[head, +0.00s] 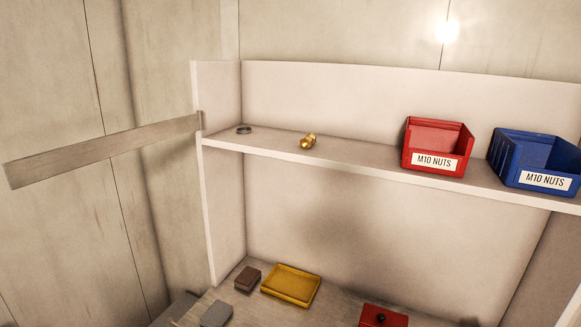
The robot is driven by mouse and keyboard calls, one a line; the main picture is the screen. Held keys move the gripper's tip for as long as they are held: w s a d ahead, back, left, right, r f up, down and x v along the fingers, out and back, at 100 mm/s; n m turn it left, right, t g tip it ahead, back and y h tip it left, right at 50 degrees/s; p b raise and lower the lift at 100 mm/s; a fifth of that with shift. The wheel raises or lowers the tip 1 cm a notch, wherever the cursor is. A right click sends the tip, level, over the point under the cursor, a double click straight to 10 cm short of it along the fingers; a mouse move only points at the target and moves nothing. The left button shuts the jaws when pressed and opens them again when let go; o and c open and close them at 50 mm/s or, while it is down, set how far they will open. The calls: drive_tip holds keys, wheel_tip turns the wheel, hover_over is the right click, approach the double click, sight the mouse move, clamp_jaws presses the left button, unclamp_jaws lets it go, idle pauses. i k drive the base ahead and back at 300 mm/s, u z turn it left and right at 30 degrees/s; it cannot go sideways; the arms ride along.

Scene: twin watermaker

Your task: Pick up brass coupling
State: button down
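The brass coupling (308,141) is a small gold-coloured fitting. It lies on the white upper shelf (360,163), left of the middle, close to the front edge. It appears to lie on its side, with nothing touching it. My gripper is not in view, so I cannot see its fingers or whether it holds anything.
A dark ring (244,130) lies left of the coupling. A red bin (437,146) and a blue bin (536,160) stand to its right. A flat bar (105,148) juts left from the shelf side. Below are a yellow tray (291,286), brown block (247,278) and red box (383,317).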

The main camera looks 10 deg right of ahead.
sight(307, 142)
drive_tip(key=k, duration=0.65)
drive_tip(key=z, duration=0.6)
drive_tip(key=i, duration=2)
drive_tip(key=u, duration=0.65)
